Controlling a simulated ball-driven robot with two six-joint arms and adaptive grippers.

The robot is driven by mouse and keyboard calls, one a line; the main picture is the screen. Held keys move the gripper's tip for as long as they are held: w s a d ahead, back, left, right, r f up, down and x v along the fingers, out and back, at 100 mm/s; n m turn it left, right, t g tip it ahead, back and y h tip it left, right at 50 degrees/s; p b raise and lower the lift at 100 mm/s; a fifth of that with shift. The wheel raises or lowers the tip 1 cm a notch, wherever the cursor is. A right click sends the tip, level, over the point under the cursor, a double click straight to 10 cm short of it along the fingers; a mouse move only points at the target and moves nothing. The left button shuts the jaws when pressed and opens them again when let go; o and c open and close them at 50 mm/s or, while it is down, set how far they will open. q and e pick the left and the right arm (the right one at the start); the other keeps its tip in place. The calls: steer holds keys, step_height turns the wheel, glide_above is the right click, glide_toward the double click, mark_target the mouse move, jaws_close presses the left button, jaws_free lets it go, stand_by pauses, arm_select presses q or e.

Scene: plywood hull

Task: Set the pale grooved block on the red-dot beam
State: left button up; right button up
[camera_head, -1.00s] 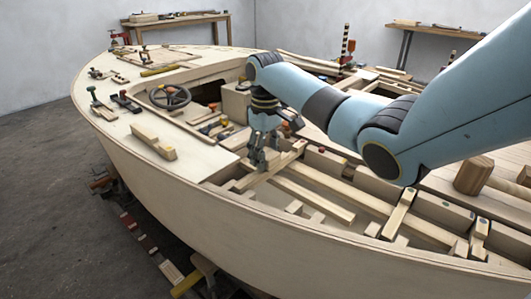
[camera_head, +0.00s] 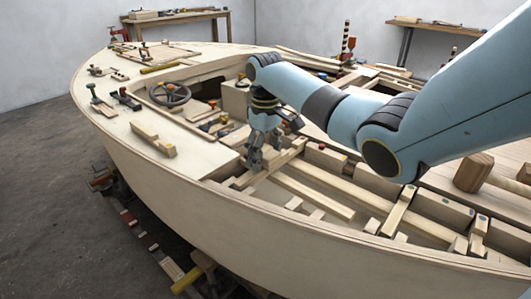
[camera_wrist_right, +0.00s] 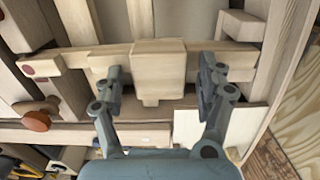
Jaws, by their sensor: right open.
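The pale grooved block (camera_wrist_right: 158,62) sits across the red-dot beam (camera_wrist_right: 75,61) in the right wrist view, its lower part reaching down over the beam's near side. The red dot (camera_wrist_right: 28,69) marks the beam's left end there. My right gripper (camera_wrist_right: 158,90) is open, with one finger on each side of the block and gaps visible beside it. The groove itself is hidden. In the head view my right gripper (camera_head: 254,161) is low over the beam near the hull's near side, and its fingers mostly hide the block. My left gripper is not in view.
Parallel wooden beams (camera_head: 312,195) and crosspieces (camera_head: 398,211) fill the open hull to the right. A mallet (camera_head: 474,172) lies farther right. The deck at left holds a steering wheel (camera_head: 170,94), clamps and a loose wooden block (camera_head: 153,139).

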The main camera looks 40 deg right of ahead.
steer(key=shift+r, duration=0.1)
step_height(320, 180, up, 12)
stand_by(0.4)
stand_by(0.5)
